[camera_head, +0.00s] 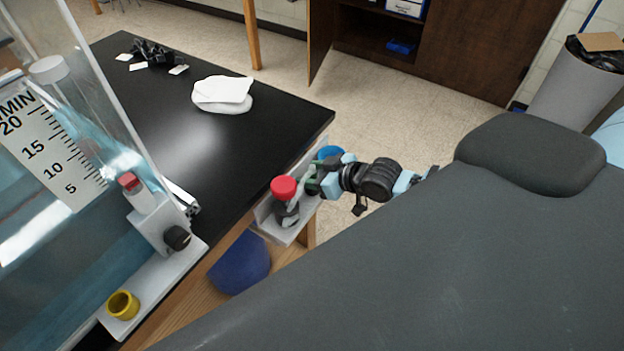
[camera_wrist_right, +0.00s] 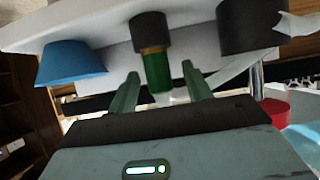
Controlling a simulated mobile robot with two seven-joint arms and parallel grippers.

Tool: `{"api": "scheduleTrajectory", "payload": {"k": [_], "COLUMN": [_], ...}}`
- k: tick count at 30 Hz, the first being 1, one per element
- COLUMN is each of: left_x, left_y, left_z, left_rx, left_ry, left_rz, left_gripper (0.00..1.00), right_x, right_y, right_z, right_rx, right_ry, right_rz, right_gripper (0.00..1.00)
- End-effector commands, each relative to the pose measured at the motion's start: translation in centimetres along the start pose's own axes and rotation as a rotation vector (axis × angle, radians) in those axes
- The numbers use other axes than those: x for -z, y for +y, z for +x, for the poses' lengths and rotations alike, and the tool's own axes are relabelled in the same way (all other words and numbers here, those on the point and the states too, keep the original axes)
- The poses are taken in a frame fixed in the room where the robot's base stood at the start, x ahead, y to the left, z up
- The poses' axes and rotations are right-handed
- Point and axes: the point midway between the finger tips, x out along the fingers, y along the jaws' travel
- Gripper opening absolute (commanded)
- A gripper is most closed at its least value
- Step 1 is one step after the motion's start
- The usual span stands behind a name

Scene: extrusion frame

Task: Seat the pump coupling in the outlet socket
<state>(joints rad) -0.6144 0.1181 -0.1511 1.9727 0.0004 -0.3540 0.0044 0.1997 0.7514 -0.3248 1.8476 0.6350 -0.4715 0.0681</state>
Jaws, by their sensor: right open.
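A green cylindrical part with a dark top and an orange band (camera_wrist_right: 158,68) hangs at a light grey rack (camera_wrist_right: 100,22); which part is the pump coupling I cannot tell for sure. My right gripper (camera_wrist_right: 163,88) is open, its fingers on either side of the green part with gaps visible. In the head view my right gripper (camera_head: 318,183) is at the rack (camera_head: 284,234) on the table's edge, mostly hiding the green part. A yellow ring-shaped socket (camera_head: 123,305) stands on a light ledge at the lower left, apart from the gripper. My left gripper is not in view.
A red-capped dark part (camera_head: 284,188) and a blue part (camera_head: 330,152) flank the gripper. A clear tank with a scale (camera_head: 50,150) and a black-knobbed block (camera_head: 165,230) stand left.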

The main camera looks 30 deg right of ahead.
Motion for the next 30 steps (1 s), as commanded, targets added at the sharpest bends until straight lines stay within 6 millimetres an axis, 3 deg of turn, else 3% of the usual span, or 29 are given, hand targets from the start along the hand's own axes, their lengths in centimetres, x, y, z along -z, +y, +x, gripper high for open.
{"api": "scheduleTrajectory", "payload": {"k": [4,15,23,30], "left_x": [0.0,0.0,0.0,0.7], "left_y": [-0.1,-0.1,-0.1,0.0], "left_z": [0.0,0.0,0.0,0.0], "left_rx": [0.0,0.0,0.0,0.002], "left_ry": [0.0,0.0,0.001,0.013], "left_rz": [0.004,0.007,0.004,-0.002], "left_gripper": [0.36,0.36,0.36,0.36], "right_x": [0.0,0.0,0.2,3.2], "right_y": [0.0,0.0,0.0,0.0], "right_z": [0.0,-0.1,-0.1,-1.7], "right_rx": [0.0,0.0,0.0,0.0], "right_ry": [0.0,0.0,0.001,0.006], "right_rz": [0.0,0.0,-0.001,-0.004], "right_gripper": [0.49,0.01,0.01,0.01]}}
